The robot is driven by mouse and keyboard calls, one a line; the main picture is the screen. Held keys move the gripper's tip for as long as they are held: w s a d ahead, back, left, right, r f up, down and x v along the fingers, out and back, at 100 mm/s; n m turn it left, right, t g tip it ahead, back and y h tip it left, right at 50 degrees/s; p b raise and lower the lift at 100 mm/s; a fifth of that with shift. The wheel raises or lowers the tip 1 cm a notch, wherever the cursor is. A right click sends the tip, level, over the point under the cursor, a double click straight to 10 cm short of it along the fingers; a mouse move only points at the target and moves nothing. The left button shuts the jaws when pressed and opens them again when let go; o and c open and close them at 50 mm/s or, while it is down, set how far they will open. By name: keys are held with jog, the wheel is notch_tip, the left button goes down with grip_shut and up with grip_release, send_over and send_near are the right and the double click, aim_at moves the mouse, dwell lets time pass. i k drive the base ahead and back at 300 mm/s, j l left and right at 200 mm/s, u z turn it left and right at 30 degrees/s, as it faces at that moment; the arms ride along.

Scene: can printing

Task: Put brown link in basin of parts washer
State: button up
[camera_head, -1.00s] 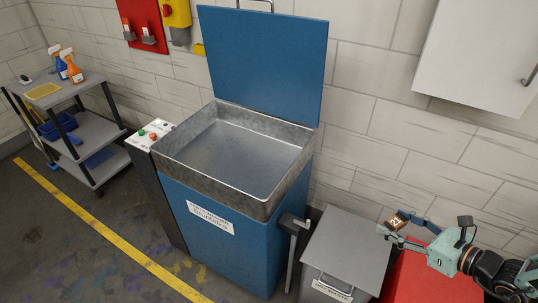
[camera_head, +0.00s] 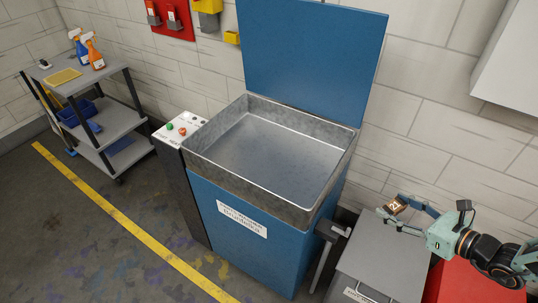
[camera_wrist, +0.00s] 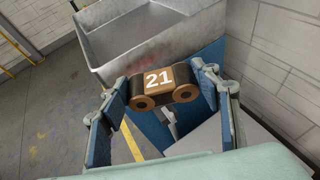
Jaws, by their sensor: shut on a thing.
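The brown link (camera_wrist: 160,84) carries a white "21" and has a dark, round-ended piece at each side. My gripper (camera_head: 407,209) is shut on it and holds it in the air at the right, above the grey bin. It also shows between the fingers in the wrist view, and in the head view the link (camera_head: 395,205) looks small. The blue parts washer (camera_head: 255,220) stands at the middle with its lid (camera_head: 312,60) raised. Its metal basin (camera_head: 270,155) is open and looks empty. The link is to the right of the basin, apart from it.
A grey bin (camera_head: 385,250) stands right of the washer, with a red surface (camera_head: 455,285) beyond it. A lever (camera_head: 325,235) sticks out at the washer's right front. A control panel (camera_head: 180,130) is at its left. A white cabinet (camera_head: 510,65) hangs upper right.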

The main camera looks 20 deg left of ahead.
aim_at(264, 156)
jog(key=i+j, duration=0.15)
jog(key=j, duration=0.25)
jog(key=i+j, duration=0.1)
jog(key=j, duration=0.35)
jog(key=i+j, duration=0.15)
jog(key=j, duration=0.25)
jog(key=i+j, duration=0.1)
jog(key=j, duration=0.3)
